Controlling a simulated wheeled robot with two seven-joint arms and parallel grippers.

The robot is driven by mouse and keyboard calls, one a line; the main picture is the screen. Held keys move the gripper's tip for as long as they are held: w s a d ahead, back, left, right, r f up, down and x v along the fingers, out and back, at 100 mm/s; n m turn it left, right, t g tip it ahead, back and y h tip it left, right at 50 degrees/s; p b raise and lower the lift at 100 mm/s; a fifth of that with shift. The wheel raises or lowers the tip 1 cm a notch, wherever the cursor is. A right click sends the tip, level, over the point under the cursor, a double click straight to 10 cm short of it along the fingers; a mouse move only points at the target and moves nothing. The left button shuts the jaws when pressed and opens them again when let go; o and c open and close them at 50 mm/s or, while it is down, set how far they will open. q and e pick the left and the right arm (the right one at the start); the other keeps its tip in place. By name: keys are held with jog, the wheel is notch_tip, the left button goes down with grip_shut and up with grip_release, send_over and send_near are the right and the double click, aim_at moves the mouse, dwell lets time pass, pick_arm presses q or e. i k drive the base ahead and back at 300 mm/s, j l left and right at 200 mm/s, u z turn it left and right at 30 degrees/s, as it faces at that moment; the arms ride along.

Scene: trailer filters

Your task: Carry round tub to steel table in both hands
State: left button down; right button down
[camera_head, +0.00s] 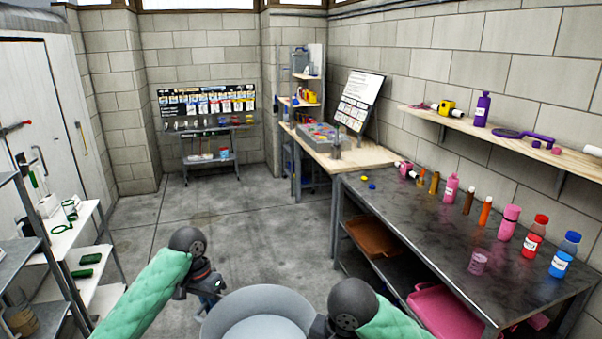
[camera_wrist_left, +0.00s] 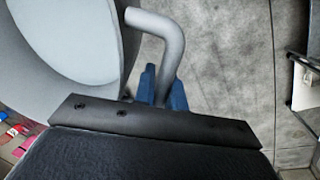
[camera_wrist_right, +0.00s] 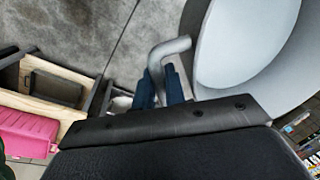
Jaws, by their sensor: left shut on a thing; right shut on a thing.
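The round tub (camera_head: 258,322) is grey and open-topped, low in front of me at the bottom of the head view, and partly cut off by the frame. It looks empty. My left gripper (camera_head: 212,290) is at the tub's left side; in the left wrist view its blue fingers (camera_wrist_left: 162,88) are shut on a bent grey handle (camera_wrist_left: 172,45). My right gripper (camera_wrist_right: 160,88) is shut on the opposite handle (camera_wrist_right: 170,47) in the right wrist view. The steel table (camera_head: 395,205) is the dark metal-topped bench along the right wall.
Several bottles, including a pink one (camera_head: 509,222) and a blue-capped one (camera_head: 565,254), line the steel table's wall side. A wooden bench (camera_head: 355,158) adjoins its far end. A shelf rack (camera_head: 90,245) stands left. The floor (camera_head: 240,215) ahead is clear.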

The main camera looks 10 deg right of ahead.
aim_at(419, 218)
jog(key=i+z, duration=0.35)
jog(key=i, duration=0.55)
jog(key=i+z, duration=0.1)
jog(key=i, duration=0.85)
jog(key=i+j+z, duration=0.1)
jog(key=i+z, duration=0.15)
jog(key=i, duration=0.2)
jog(key=i+j+z, duration=0.3)
jog(key=i, duration=0.15)
jog(key=i+z, duration=0.25)
jog(key=z, duration=0.15)
jog(key=i+j+z, duration=0.2)
jog(key=z, duration=0.25)
jog(key=i+j+z, duration=0.25)
jog(key=z, duration=0.15)
